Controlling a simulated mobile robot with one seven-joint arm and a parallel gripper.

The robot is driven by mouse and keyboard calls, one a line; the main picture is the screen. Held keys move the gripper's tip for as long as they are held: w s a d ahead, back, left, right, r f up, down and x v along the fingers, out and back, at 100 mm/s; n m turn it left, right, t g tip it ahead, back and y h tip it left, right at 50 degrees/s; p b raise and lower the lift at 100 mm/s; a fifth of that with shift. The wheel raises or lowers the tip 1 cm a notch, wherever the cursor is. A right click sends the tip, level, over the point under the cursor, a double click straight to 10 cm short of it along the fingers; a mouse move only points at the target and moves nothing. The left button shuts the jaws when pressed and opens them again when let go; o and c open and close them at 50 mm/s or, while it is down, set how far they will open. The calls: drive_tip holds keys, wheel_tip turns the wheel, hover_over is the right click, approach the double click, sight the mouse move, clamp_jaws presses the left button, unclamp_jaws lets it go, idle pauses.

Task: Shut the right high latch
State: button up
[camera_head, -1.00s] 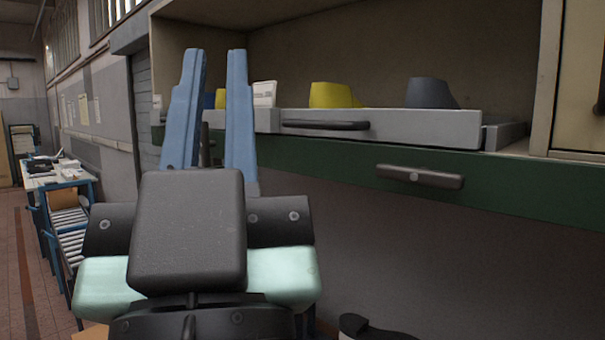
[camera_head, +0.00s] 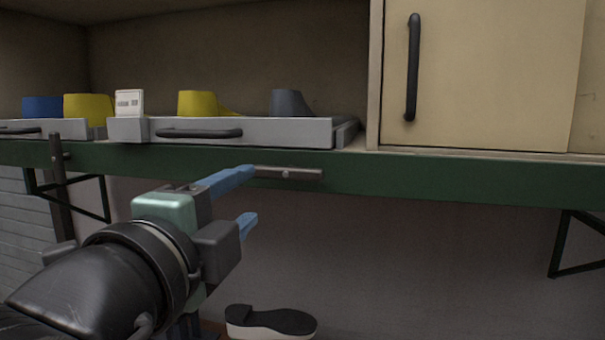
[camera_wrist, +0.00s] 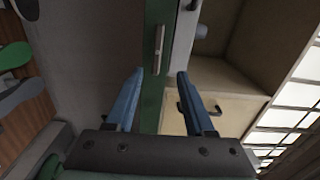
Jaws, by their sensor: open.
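The right latch (camera_head: 305,174) is a dark bar with a central pivot screw, lying about horizontal on the front of the green rail (camera_head: 440,180). It also shows in the wrist view (camera_wrist: 158,45), just beyond the fingertips. My gripper (camera_head: 251,194) has two blue fingers, spread apart and empty. In the head view its upper fingertip overlaps the latch's left end; I cannot tell if they touch. A second latch (camera_head: 57,160) stands upright on the rail at the far left.
Grey trays with black handles, such as the middle tray (camera_head: 270,131), hold yellow, grey and blue shoe lasts above the rail. A cream cabinet door (camera_head: 480,80) with a black handle is at the right. A shoe sole (camera_head: 270,322) shows below. The space under the rail at right is mostly clear.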

sight(286, 174)
drive_tip(key=p+x, duration=0.2)
drive_tip(key=x, duration=0.2)
drive_tip(key=p+x, duration=0.2)
drive_tip(key=x, duration=0.2)
drive_tip(key=p+x, duration=0.2)
drive_tip(key=x, duration=0.2)
drive_tip(key=shift+d+f, duration=0.15)
drive_tip(key=shift+d, duration=0.2)
drive_tip(key=shift+w+d+f+p, duration=0.15)
drive_tip(key=shift+w+p, duration=0.2)
drive_tip(key=shift+w, duration=0.25)
drive_tip(key=shift+c, duration=0.3)
clamp_jaws()
